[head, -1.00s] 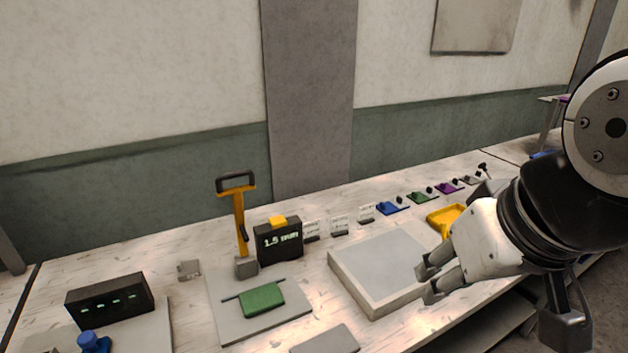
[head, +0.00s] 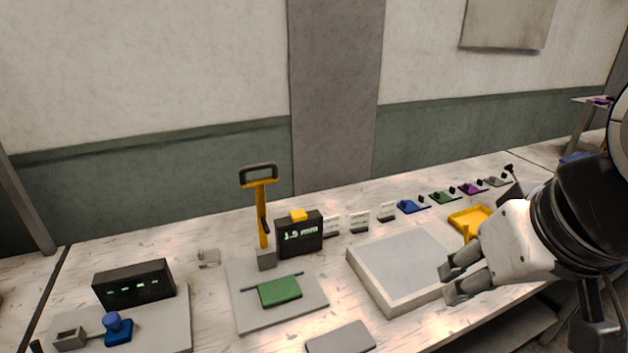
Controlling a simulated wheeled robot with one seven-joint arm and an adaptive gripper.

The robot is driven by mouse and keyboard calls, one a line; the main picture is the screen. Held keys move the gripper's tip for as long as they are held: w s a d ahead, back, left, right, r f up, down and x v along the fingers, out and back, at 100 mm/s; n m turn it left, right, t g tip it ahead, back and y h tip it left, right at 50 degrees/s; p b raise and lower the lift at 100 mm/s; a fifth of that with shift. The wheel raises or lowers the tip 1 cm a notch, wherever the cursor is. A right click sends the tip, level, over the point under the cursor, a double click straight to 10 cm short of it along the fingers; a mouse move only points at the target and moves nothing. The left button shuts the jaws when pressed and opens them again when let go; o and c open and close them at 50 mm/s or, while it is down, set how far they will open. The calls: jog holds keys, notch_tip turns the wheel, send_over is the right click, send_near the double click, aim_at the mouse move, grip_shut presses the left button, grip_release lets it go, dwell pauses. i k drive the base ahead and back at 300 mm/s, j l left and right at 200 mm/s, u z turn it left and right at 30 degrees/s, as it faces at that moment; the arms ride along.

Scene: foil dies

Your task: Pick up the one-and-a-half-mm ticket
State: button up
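Several small white tickets stand in dark holders in a row right of the black display box (head: 300,240), which reads "1.5 mm". The left ticket (head: 332,224) is beside the box, the middle ticket (head: 359,215) comes after it, and the right ticket (head: 388,210) is nearest the blue die piece. Their print is too small to read, so I cannot tell which is the one-and-a-half-mm one. My gripper (head: 448,283) is at the right, over the right part of the pale square tray, apart from the tickets. Its fingers are spread and nothing shows between them.
The pale tray (head: 366,284) lies in front of the tickets. A yellow-handled lever (head: 262,215) stands left of the display box, behind a green piece (head: 279,291) on a grey plate. Blue, green and purple pieces (head: 471,189) line the back right. A yellow tray (head: 463,218) is near my gripper.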

aim_at(331, 225)
jog(key=i+l+u, duration=0.45)
jog(key=l, duration=0.2)
jog(key=i+l+u, duration=0.2)
jog(key=l, duration=0.15)
jog(key=k, duration=0.05)
